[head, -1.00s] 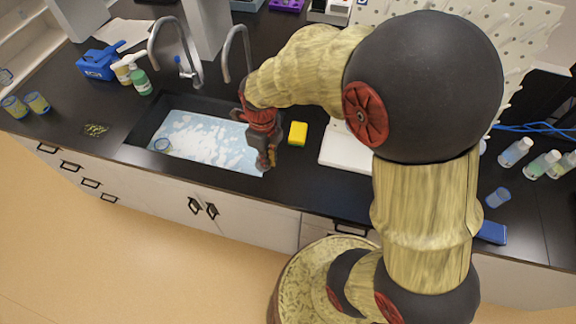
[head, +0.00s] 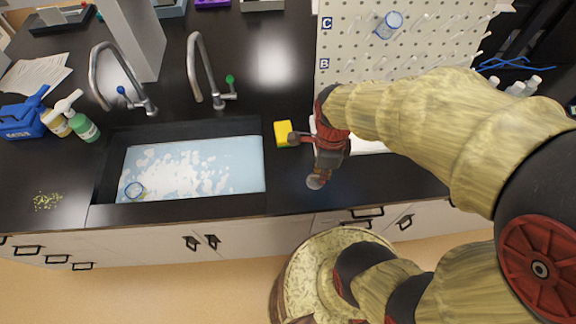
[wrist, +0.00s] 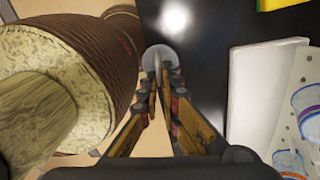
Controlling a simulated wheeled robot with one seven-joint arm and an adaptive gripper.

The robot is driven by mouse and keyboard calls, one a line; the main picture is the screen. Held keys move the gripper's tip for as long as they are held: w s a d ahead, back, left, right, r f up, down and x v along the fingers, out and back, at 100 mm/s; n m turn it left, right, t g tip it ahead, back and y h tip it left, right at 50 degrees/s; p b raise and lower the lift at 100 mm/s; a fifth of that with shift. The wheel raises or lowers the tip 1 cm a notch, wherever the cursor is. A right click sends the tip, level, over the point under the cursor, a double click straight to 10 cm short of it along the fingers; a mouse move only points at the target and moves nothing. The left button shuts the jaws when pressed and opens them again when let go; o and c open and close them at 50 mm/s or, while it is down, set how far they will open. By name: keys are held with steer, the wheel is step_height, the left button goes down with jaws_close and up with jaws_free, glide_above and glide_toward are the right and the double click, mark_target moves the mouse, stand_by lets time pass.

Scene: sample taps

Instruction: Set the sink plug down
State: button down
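The sink plug is a small grey disc (head: 317,181) just below my gripper (head: 325,170), over the black counter's front strip, right of the sink. In the wrist view the plug (wrist: 162,52) lies at the tips of my gripper (wrist: 158,78), whose fingers have closed together on its upright stem. The fingertips cover part of the stem. The disc looks roughly level; I cannot tell whether it touches the counter.
The sink (head: 195,168) holds foamy water and a blue-rimmed beaker (head: 134,190). A yellow sponge (head: 284,133) lies right of the sink. A white board (wrist: 255,95) lies right of the plug.

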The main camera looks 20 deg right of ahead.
steer(key=shift+n, duration=0.5)
steer(key=shift+w+f, duration=0.15)
steer(key=shift+w, duration=0.05)
steer(key=w+a+f+b, duration=0.1)
steer(key=w+f, duration=0.2)
steer(key=w, duration=0.1)
steer(key=w+a+f+b, duration=0.1)
steer(key=w+f, duration=0.2)
steer(key=w, duration=0.1)
steer(key=w+a+f, duration=0.1)
steer(key=w+f, duration=0.2)
steer(key=w, duration=0.1)
steer(key=shift+w+a+b, duration=0.15)
steer(key=shift+w+b, duration=0.1)
steer(key=shift+b, duration=0.15)
steer(key=shift+w+a+f, duration=0.1)
steer(key=shift+w+f, duration=0.15)
steer(key=shift+f, duration=0.15)
steer(key=shift+f+b, duration=0.5)
steer(key=shift+f, duration=0.95)
steer(key=shift+f, duration=0.15)
steer(key=c, duration=2.1)
jaws_free()
